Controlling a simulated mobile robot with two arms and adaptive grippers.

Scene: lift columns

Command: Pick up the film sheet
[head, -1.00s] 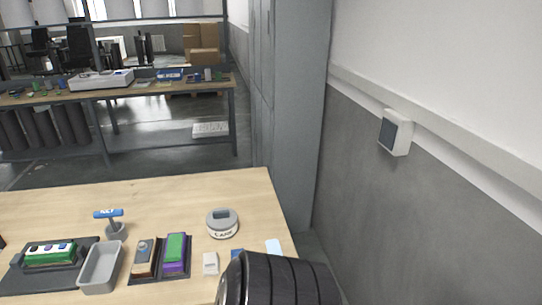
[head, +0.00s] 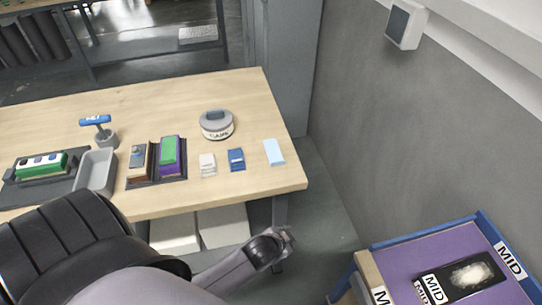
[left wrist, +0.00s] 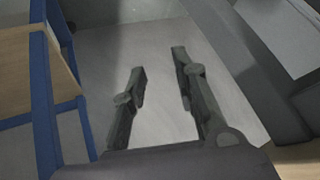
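A small pale blue flat sheet (head: 274,152), possibly the film sheet, lies near the right end of the wooden table in the head view. Nothing rests on it. An arm comes in from the lower left, its end (head: 270,248) low beside the table's right leg and apart from the sheet. I take it for my left arm. In the left wrist view my left gripper (left wrist: 163,88) has its two fingers spread, with only grey floor between them. The sheet cannot be made out there. My right gripper is not in view.
The wooden table (head: 240,95) also holds a round labelled tin (head: 216,125), a white block (head: 207,164), a blue block (head: 236,159), a grey tray (head: 96,172) and colored pieces. A blue-edged purple surface (head: 455,245) with MID labels stands lower right. Floor shows between them.

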